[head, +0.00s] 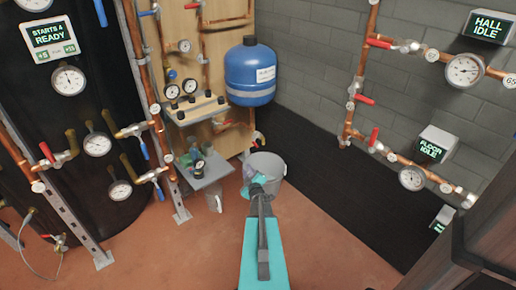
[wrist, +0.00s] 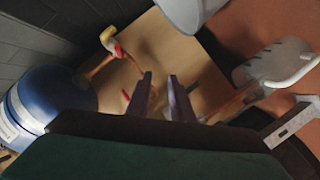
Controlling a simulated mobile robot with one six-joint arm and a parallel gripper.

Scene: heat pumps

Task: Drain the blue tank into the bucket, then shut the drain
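The blue tank (head: 250,72) hangs on the board by the grey wall, with a white label. It also shows at the left of the wrist view (wrist: 38,105). Below it a drain valve (head: 257,141) with red and yellow parts sits on copper pipe; the wrist view shows it too (wrist: 110,46). I cannot tell whether the valve is open. The grey bucket (head: 272,166) stands on the floor below, partly hidden by my arm; its pale side shows in the wrist view (wrist: 188,12). My gripper (wrist: 160,76) is open, fingers apart, seemingly empty, short of the valve.
A small grey shelf (head: 205,172) with bottles and a clear jug (head: 214,202) stand left of the bucket. Copper pipes with gauges and red levers run along the right wall (head: 372,100). A black tank (head: 75,180) fills the left. Red floor is open around my arm.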

